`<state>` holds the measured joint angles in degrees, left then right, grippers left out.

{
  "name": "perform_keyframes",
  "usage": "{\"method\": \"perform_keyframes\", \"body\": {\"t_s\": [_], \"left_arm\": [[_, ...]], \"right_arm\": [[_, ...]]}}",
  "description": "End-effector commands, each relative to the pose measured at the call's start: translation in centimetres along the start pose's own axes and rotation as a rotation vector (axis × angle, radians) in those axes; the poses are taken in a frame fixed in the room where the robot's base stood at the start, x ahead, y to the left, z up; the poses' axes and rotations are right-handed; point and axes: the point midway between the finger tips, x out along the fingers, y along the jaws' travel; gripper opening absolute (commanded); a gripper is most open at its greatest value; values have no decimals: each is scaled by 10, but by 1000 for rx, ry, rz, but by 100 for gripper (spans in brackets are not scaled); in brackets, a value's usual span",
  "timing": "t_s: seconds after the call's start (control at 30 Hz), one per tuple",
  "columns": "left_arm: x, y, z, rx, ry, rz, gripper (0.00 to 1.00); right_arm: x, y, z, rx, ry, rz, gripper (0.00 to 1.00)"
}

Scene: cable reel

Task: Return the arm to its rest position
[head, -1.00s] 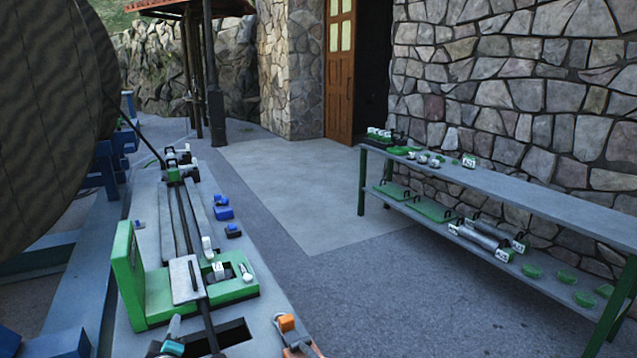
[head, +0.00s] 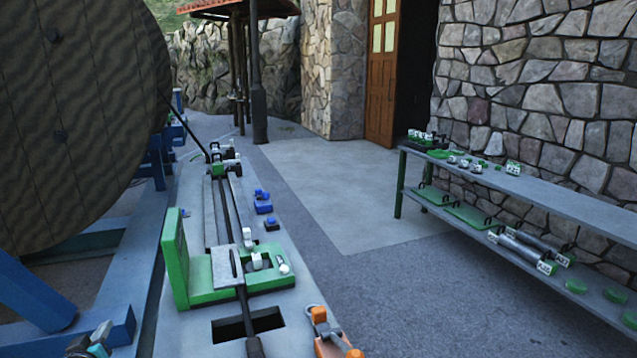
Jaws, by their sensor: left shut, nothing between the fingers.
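My left gripper (head: 92,340) shows at the bottom left edge of the head view, as small teal and grey parts. It is shut and empty, in front of the blue reel stand (head: 35,295) and left of the long grey bench (head: 185,325). Most of its arm is out of the picture. My right gripper is not in view. The big wooden cable reel (head: 75,110) stands at the upper left. A black cable (head: 232,205) runs along the bench through a green fixture (head: 175,262) with a grey plate (head: 228,268) over it.
Small blue blocks (head: 263,205) sit on the bench's right side. An orange-and-grey tool (head: 325,330) lies at its near end. A two-level grey table (head: 540,195) with green trays and metal cylinders stands by the stone wall. The paved floor (head: 350,215) between is clear.

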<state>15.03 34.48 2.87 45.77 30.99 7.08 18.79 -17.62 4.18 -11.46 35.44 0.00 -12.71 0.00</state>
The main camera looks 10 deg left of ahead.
Motion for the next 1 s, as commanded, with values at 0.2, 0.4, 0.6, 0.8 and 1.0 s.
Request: {"method": "perform_keyframes", "body": {"t_s": [0.2,0.4,0.6,0.8,1.0], "left_arm": [[-64,-69,133,376,-332,-53,0],[-155,-148,229,733,-648,-63,0],[-256,-224,283,1050,-934,-35,0],[-342,-252,328,1218,-1137,40,0],[-395,-167,416,1047,-1190,143,0]], "right_arm": [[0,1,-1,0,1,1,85],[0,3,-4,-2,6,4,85],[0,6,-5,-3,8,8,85],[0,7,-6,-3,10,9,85],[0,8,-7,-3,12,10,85]]}}
